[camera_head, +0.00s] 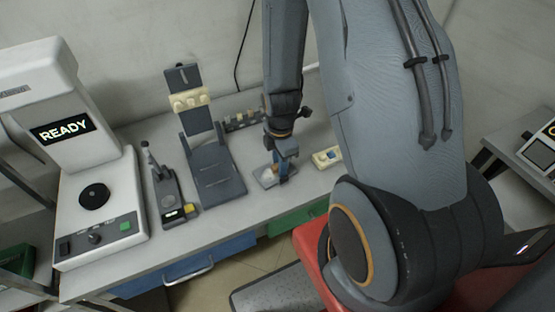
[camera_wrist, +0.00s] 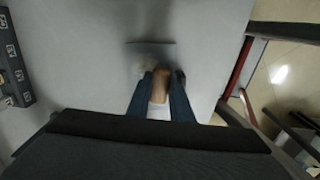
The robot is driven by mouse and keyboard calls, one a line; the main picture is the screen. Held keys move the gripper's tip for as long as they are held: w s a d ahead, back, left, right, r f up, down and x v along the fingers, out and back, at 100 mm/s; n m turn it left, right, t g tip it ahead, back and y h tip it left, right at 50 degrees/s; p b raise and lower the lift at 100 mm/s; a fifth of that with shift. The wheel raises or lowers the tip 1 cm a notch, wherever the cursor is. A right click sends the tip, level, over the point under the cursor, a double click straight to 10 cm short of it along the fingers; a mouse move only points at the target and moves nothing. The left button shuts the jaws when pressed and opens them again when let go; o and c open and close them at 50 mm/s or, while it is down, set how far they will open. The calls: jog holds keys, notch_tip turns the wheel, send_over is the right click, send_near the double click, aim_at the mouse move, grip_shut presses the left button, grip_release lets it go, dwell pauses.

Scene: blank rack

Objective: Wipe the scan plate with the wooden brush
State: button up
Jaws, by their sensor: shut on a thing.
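My gripper (camera_head: 281,172) points down near the front right of the bench. Its blue fingers also show in the wrist view (camera_wrist: 160,82), shut on a wooden brush (camera_wrist: 159,88). The tan brush handle stands between the fingertips; its lower end is hard to make out. A small grey plate (camera_head: 264,181) lies under the gripper, and I cannot tell whether the brush touches it. A white machine (camera_head: 70,205) reading "READY" stands at the left, with a round black disc (camera_head: 94,196) on its base, which may be the scan plate.
A dark handheld device in its stand (camera_head: 176,205) and a dark grey stand (camera_head: 216,172) lie between the machine and my gripper. A dark rack (camera_head: 240,121) stands behind. A cream block (camera_head: 326,157) sits right of my gripper, near the bench edge.

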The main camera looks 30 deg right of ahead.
jog(key=shift+s+f, duration=0.2)
jog(key=shift+s, duration=0.35)
jog(key=shift+r, duration=0.1)
notch_tip(320, 180, up, 4)
jog(key=p, duration=0.3)
jog(key=shift+w+r+p, duration=0.15)
jog(key=shift+r+p, duration=0.05)
jog(key=shift+p, duration=0.2)
jog(key=shift+r, duration=0.8)
jog(key=shift+w+r, duration=0.1)
jog(key=shift+r, duration=1.45)
